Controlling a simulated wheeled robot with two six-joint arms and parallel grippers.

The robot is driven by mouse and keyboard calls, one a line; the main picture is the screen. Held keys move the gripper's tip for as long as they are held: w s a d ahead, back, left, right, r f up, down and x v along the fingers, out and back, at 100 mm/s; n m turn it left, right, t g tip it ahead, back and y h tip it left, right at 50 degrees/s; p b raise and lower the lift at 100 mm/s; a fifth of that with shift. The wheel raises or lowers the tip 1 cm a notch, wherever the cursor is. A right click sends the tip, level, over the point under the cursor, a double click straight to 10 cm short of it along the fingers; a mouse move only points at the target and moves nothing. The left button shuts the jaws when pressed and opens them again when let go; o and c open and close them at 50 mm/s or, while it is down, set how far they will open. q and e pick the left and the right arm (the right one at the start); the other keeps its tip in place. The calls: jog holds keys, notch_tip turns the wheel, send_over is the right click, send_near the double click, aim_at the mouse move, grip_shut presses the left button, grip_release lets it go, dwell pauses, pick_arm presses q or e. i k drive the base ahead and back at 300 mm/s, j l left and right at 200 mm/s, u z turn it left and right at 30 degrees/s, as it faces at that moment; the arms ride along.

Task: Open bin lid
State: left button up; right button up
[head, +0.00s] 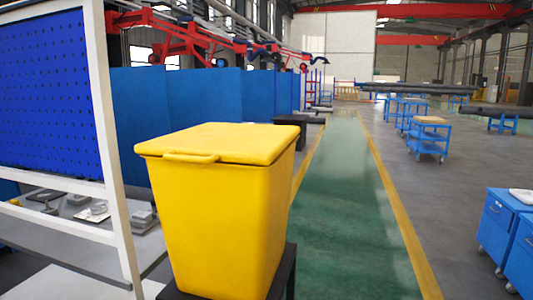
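A yellow bin (225,230) stands upright in the middle of the head view, on a dark stand (286,270). Its flat yellow lid (225,140) lies shut on the rim. A yellow bar handle (191,157) sticks out along the lid's near left edge. Neither of my grippers is in view, and nothing is touching the bin or its lid. The inside of the bin is hidden by the lid.
A white-framed rack (118,190) with a blue pegboard (45,90) and a shelf of metal parts stands close on the left. Blue panels (205,98) are behind the bin. Blue cabinets (510,235) stand at right. The green walkway (345,215) is clear.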

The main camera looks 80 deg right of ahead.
aim_at(209, 142)
jog(key=z, duration=2.05)
